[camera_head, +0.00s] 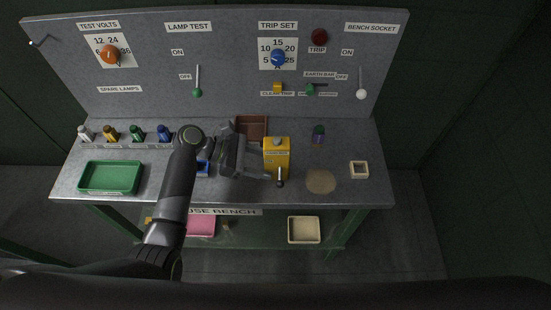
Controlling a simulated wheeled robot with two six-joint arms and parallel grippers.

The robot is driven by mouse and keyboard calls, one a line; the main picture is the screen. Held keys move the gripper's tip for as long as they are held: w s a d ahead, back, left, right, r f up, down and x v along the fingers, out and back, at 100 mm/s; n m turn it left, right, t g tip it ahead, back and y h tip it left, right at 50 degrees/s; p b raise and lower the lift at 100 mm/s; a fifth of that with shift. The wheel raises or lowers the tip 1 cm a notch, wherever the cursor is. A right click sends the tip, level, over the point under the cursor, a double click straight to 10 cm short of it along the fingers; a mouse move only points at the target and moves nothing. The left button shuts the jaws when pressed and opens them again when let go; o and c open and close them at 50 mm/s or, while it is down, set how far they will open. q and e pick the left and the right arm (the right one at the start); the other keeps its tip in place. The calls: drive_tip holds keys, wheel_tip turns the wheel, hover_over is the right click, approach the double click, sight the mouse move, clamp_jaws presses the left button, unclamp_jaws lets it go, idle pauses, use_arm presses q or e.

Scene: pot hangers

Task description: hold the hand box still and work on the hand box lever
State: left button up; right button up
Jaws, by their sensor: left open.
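The yellow hand box (283,153) stands upright on the grey bench top, right of centre. Its lever (280,176) shows low on the front face as a short pale rod with a dark end hanging down. A grey round part is on top of the box. My left gripper (257,168) comes in from the left and is open beside the box's left side. Whether its fingers touch the box is too small to tell. My right gripper is not in view.
A brown tray (252,123) stands behind my gripper, and a green tray (110,177) is at the left. Right of the box are a round tan patch (321,181), a dark capped item (318,134) and a cream square holder (359,169). The upright panel (230,60) closes off the back.

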sight(273, 167)
use_arm(q)
drive_tip(key=shift+x, duration=1.75)
